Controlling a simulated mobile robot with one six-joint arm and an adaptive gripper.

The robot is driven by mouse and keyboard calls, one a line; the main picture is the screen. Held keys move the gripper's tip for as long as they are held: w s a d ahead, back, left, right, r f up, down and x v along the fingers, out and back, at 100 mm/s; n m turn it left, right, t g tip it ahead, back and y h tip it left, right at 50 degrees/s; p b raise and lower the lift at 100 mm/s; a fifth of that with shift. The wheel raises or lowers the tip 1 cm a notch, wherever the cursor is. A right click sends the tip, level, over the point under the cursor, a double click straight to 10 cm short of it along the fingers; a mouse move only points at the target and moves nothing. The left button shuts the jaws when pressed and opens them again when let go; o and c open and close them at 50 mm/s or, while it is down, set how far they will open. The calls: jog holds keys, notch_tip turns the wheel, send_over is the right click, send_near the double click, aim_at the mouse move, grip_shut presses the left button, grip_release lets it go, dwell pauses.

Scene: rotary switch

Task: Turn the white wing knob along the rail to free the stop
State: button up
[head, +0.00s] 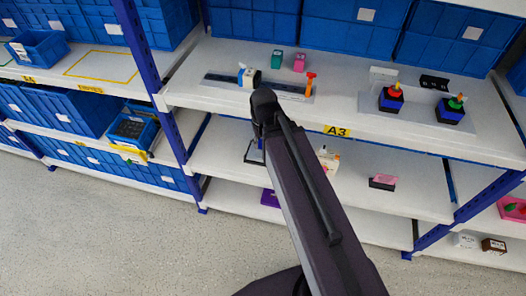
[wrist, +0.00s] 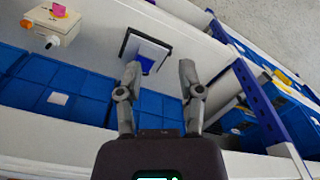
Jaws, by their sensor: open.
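On the A3 shelf in the head view lies a long dark rail (head: 222,80). A small white, blue and black block, the stop (head: 249,77), sits on it. A white part at its left side (head: 241,74) looks like the wing knob, but it is too small to make out its shape or angle. A red-orange upright piece (head: 310,84) stands at the rail's right end. My gripper (wrist: 160,72) is open and empty in the wrist view, which shows neither rail nor knob. In the head view my arm hides it and covers the space just in front of the rail.
Green (head: 277,59) and pink (head: 299,62) blocks stand behind the rail. A panel with coloured knobs (head: 420,108) is to the right. On a lower shelf are a black-framed plate (wrist: 146,50) and a white box (wrist: 51,26). Blue bins (head: 344,37) line the back.

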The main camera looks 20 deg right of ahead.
jog(key=shift+s+f+b, duration=0.1)
jog(key=shift+f+b, duration=0.75)
jog(key=shift+f, duration=0.3)
